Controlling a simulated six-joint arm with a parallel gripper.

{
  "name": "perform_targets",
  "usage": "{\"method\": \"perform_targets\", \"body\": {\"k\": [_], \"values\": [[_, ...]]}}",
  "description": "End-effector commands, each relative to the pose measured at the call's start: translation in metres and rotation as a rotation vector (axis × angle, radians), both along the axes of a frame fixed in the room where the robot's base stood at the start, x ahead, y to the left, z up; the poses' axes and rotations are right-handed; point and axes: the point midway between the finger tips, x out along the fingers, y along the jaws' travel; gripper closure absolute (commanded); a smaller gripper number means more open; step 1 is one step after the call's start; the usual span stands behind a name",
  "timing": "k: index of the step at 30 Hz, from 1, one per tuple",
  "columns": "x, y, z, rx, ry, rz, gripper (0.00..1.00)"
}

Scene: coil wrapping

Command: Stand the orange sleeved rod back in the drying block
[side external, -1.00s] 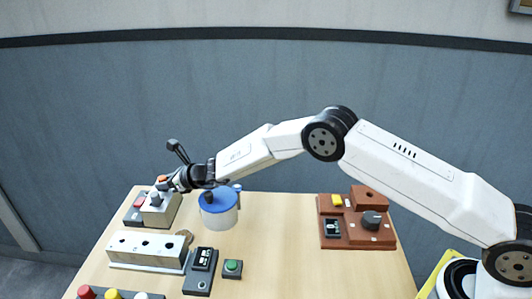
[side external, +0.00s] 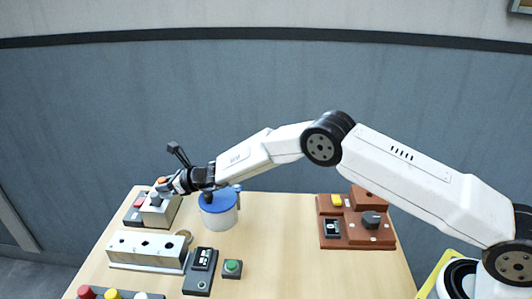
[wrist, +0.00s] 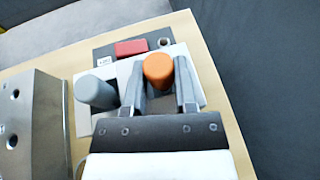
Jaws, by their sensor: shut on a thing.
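The orange rod (wrist: 158,70) shows end-on between my two fingers in the wrist view, its rounded top facing the camera. My gripper (wrist: 160,88) is shut on it. Its lower part is hidden by the fingers and by the angle. In the side view my gripper (side external: 173,184) and the small orange top (side external: 162,180) are over a cream block (side external: 158,212). I cannot tell whether the rod is seated in this block or just above it. A long metal block (side external: 145,247) with a row of open holes lies nearer the camera.
A grey rod (wrist: 95,92) stands close to the left finger. Behind it are a red button (wrist: 131,48) and a dark base. A blue-lidded pot (side external: 218,213) sits right of my gripper. A brown control unit (side external: 355,225) is farther right, with bare table between.

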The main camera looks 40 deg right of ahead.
Motion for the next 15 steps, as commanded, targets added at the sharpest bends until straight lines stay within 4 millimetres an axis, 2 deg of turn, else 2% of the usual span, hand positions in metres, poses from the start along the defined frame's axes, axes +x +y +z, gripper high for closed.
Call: {"method": "perform_targets", "body": {"k": [1,2,3,5,15], "values": [[-0.0054,-0.0017,-0.0151,-0.012,0.028,-0.003,1.0],[-0.0058,-0.0019,-0.0161,-0.013,0.03,-0.004,0.61],[-0.0059,-0.002,-0.0164,-0.014,0.031,-0.004,0.49],[-0.006,-0.0022,-0.0166,-0.014,0.031,-0.004,0.3],[-0.0056,-0.0029,-0.0141,-0.015,0.031,-0.005,0.29]]}}
